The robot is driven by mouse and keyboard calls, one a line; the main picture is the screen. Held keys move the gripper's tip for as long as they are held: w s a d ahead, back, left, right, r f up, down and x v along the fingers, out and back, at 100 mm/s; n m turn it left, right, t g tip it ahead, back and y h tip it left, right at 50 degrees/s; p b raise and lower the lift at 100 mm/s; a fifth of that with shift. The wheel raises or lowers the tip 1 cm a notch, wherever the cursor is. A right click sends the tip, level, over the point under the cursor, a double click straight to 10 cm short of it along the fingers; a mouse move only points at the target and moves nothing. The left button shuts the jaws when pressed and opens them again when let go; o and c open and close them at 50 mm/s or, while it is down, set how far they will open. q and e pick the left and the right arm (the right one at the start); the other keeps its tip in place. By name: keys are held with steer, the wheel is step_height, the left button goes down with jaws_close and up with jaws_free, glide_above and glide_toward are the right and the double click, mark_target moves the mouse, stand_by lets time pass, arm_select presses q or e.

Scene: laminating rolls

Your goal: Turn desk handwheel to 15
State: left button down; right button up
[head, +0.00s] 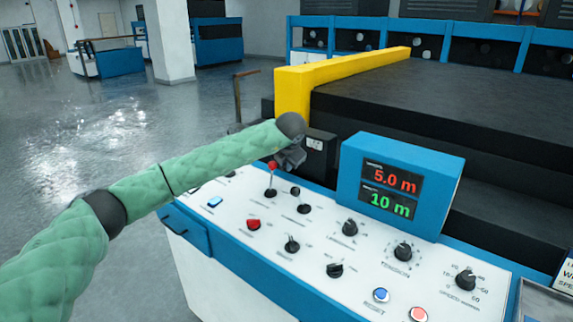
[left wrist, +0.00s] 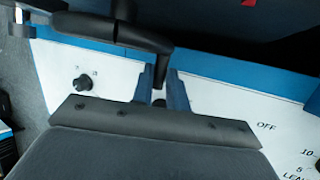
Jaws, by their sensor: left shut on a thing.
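My left gripper (head: 290,158) is over the far left part of the white control panel (head: 322,285), beside the red-knobbed lever (head: 271,180). In the left wrist view the two bluish fingers (left wrist: 162,92) are shut on a dark post, the lower end of a black curved handle (left wrist: 130,36). This looks like part of the desk handwheel, but I cannot see the whole wheel. In the head view my wrist and gripper cover it. The blue display box (head: 404,185) reads 5.0 m in red and 10 m in green. My right gripper is not in view.
The panel holds several black knobs, such as the tension knob (head: 403,252), a red mushroom button (head: 254,224) and a blue button (head: 381,295). A yellow guard rail (head: 345,70) and dark machine bed (head: 440,95) lie behind. Open floor (head: 90,135) is at left.

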arm_select(q)
steer(key=c, duration=1.4)
jaws_free()
steer(key=shift+r, duration=0.1)
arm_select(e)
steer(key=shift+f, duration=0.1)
